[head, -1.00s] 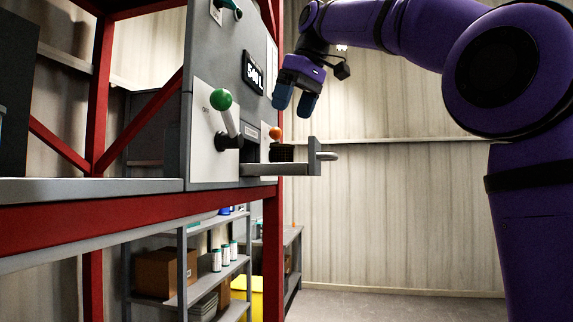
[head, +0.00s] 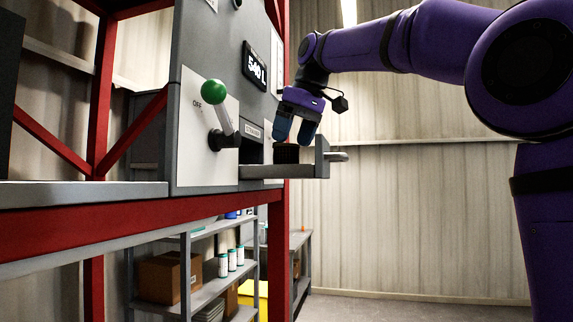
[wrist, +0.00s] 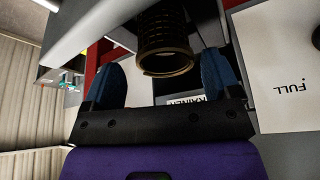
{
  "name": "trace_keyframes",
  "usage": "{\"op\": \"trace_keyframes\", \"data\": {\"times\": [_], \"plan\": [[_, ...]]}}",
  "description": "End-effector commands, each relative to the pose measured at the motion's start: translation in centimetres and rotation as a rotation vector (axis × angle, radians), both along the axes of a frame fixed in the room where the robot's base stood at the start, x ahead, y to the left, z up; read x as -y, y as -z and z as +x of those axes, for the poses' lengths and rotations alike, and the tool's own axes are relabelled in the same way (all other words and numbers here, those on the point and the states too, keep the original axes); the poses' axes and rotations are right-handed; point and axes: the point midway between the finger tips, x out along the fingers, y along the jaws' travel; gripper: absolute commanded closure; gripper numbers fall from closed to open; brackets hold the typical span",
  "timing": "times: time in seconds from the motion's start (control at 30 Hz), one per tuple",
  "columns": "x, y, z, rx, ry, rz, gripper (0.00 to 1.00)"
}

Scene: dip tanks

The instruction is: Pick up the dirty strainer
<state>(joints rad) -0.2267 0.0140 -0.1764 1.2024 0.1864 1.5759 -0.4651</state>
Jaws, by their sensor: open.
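The strainer shows in the head view as a dark ribbed cylinder (head: 287,154) standing on the grey drawer (head: 275,171) that juts from the tank panel. In the wrist view the strainer (wrist: 167,42) is a dark, brownish ringed basket between the two blue fingers. My gripper (head: 296,134) points down right above the strainer, its fingers apart. In the wrist view my gripper (wrist: 160,72) is open, with a gap between each finger and the strainer. Dirt on the strainer cannot be made out.
A green-knobbed lever (head: 215,93) sticks out of the panel (head: 200,165) left of the drawer. A "540 L" display (head: 256,66) is above. A red frame beam (head: 120,225) runs below. Shelves with a cardboard box (head: 165,277) stand underneath. Open room lies to the right.

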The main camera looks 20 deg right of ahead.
Motion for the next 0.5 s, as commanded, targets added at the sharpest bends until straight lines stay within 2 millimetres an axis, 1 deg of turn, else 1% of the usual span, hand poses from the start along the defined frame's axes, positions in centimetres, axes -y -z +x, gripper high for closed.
{"op": "trace_keyframes", "data": {"times": [0.1, 0.2, 0.3, 0.5], "plan": [[-0.7, 1.7, 0.4, -0.003, -0.002, 0.0, 0.17], [-1.0, 2.9, 0.9, -0.003, -0.001, 0.001, 0.17], [-1.2, 3.7, 1.2, -0.002, -0.002, 0.0, 0.17], [-1.3, 4.1, 1.3, 0.0, 0.0, 0.0, 0.17]]}}
